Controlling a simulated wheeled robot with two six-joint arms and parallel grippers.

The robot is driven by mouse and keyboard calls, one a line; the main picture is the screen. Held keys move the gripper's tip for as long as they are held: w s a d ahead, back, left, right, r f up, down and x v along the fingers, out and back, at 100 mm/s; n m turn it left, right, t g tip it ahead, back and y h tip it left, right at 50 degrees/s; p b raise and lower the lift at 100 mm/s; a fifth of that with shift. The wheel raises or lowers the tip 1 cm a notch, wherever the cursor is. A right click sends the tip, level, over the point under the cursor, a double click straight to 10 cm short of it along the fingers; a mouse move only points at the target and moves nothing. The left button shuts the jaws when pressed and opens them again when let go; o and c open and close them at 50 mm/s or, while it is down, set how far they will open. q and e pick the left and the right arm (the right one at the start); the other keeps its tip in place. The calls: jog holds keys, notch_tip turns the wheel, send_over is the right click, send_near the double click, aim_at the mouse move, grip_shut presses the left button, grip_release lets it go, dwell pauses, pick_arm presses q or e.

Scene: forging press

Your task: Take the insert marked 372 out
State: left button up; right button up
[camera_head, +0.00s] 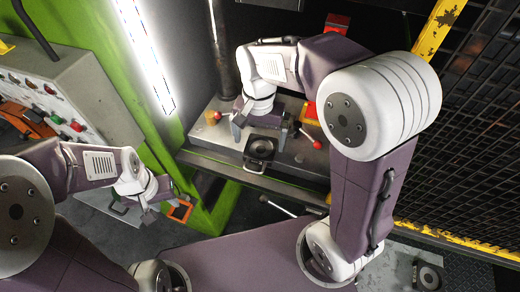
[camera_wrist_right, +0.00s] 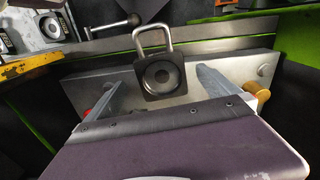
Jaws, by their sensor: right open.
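A dark square insert (camera_head: 261,149) with a round recess and a loop handle sits at the front of the grey press bed. It also shows in the right wrist view (camera_wrist_right: 160,77), its metal handle pointing away from the gripper. No number is readable on it. My right gripper (camera_head: 250,132) is over the bed just behind the insert. In the wrist view its two fingers (camera_wrist_right: 159,84) are spread apart, one on each side of the insert, with visible gaps. My left gripper (camera_head: 143,207) hangs at the left, away from the press bed; its fingers are too small to judge.
A red-ball lever (camera_head: 317,145) stands right of the insert, a brass knob (camera_head: 211,117) left. Another dark insert (camera_head: 429,277) lies on a grey plate at the lower right. A control panel (camera_head: 55,95) is at left, a mesh guard (camera_head: 475,130) at right.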

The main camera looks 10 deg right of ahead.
aim_at(260, 150)
jog(key=shift+w+d+f+p, duration=0.25)
jog(key=shift+w+f, duration=0.05)
jog(key=shift+f, duration=0.2)
jog(key=shift+w+d+f+p, duration=0.2)
jog(key=shift+w+f, duration=0.1)
jog(key=shift+f, duration=0.15)
notch_tip(260, 150, down, 3)
jog(key=shift+r+p, duration=0.1)
jog(key=shift+p, duration=0.2)
jog(key=shift+s+a+f, duration=0.2)
jog(key=shift+a+f, duration=0.1)
jog(key=shift+f, duration=0.05)
jog(key=shift+w+d, duration=0.15)
jog(key=c, duration=1.8)
pick_arm(q)
jog(key=shift+w+d+r, duration=0.2)
jog(key=shift+w+r, duration=0.2)
jog(key=shift+r, duration=0.3)
pick_arm(e)
jog(key=shift+w, duration=0.1)
jog(key=shift+c, duration=1)
jog(key=shift+r, duration=0.1)
